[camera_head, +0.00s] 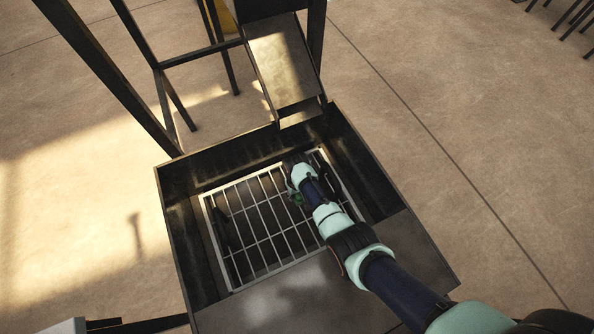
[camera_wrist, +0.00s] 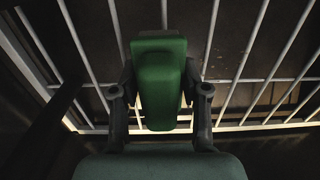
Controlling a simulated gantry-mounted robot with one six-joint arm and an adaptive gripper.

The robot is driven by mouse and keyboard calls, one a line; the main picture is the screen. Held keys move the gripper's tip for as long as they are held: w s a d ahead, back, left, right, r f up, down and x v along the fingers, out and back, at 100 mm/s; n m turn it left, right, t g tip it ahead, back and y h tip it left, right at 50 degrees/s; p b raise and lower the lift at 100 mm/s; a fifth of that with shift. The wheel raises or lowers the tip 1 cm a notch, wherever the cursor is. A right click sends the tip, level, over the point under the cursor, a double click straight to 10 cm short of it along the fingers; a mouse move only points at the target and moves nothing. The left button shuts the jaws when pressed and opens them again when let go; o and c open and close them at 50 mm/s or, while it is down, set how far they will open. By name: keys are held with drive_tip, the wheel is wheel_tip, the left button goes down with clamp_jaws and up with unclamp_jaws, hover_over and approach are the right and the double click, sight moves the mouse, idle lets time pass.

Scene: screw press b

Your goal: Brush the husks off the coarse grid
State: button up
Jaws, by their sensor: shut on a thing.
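The coarse grid (camera_head: 262,226) is a pale metal grating set inside a dark open box. Its bars (camera_wrist: 206,35) fill much of the wrist view. My gripper (camera_wrist: 160,100) is shut on a green block-shaped thing (camera_wrist: 160,62), likely the brush, held between its two fingers over the grid. In the head view a bit of green (camera_head: 297,198) shows beside my gripper, over the upper right part of the grid. Bristles are hidden, and I cannot tell whether it touches the bars. I cannot make out husks clearly.
The dark box (camera_head: 178,222) has raised walls around the grid. A sloping metal chute (camera_head: 283,72) comes down to its back edge. Dark frame posts (camera_head: 110,75) stand at the back left. A flat plate (camera_head: 290,298) covers the front of the box.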

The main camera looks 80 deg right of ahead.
sight(287, 202)
drive_tip(key=shift+f+b, duration=0.6)
drive_tip(key=shift+w+a+f, duration=0.1)
drive_tip(key=shift+w+a, duration=0.5)
drive_tip(key=shift+w, duration=0.35)
drive_tip(key=shift+w+a, duration=0.6)
drive_tip(key=shift+w, duration=0.3)
drive_tip(key=shift+a+r+p, duration=0.25)
drive_tip(key=shift+r+p, duration=0.6)
drive_tip(key=shift+p, duration=0.05)
drive_tip(key=shift+d, duration=0.2)
